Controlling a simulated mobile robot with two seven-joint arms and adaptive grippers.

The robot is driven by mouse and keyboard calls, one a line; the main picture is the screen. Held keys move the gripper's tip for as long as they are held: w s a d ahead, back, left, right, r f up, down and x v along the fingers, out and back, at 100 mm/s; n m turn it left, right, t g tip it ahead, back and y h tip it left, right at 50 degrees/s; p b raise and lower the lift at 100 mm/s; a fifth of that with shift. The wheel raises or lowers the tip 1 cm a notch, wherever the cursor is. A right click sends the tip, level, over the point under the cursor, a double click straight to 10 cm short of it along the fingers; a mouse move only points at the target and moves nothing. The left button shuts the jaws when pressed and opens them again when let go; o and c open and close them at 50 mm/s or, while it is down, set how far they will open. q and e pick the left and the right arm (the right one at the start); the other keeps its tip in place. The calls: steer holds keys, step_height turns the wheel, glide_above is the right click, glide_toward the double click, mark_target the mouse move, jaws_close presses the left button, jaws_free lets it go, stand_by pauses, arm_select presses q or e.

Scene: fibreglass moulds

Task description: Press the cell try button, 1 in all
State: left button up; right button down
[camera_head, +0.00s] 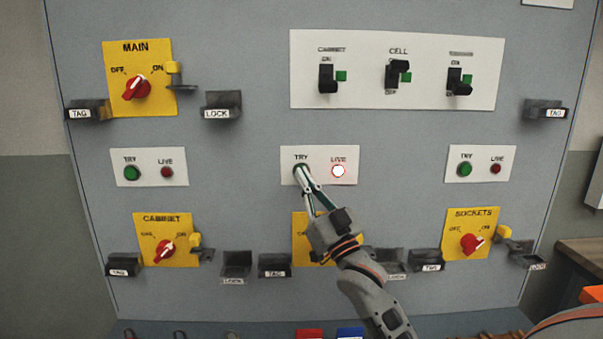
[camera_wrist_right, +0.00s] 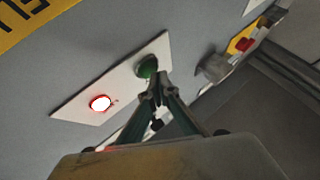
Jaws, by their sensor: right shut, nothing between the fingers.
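The cell try button is the green button on the middle white plate (camera_head: 320,178), under the word TRY. In the head view my right gripper (camera_head: 300,170) covers most of it. In the right wrist view the green try button (camera_wrist_right: 147,67) shows just past the fingertips of my right gripper (camera_wrist_right: 157,78). The fingers are shut with nothing between them, and their tips are at or very near the button; I cannot tell whether it is pushed in. The LIVE lamp (camera_head: 338,171) beside it is lit, bright white with a red rim. My left gripper is not in view.
Similar TRY and LIVE plates sit left (camera_head: 150,167) and right (camera_head: 481,164), their lamps dark red. Above is a white plate with CELL switch (camera_head: 395,74). A yellow plate (camera_head: 302,228) below is partly hidden by my right arm. Black TAG and LOCK holders (camera_head: 222,106) stick out.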

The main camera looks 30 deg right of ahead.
steer(key=shift+w+d, duration=0.2)
steer(key=shift+w, duration=0.15)
stand_by(0.4)
steer(key=shift+s+a, duration=0.1)
steer(key=shift+s, duration=0.05)
steer(key=shift+s+a+p, duration=0.35)
steer(key=shift+s+p, duration=0.2)
steer(key=shift+s, duration=0.05)
steer(key=s+a, duration=0.1)
steer(key=s+p, duration=0.1)
steer(key=s+a+p, duration=0.1)
steer(key=s, duration=0.1)
steer(key=shift+s+a, duration=0.1)
steer(key=shift+a, duration=0.2)
stand_by(0.4)
stand_by(0.6)
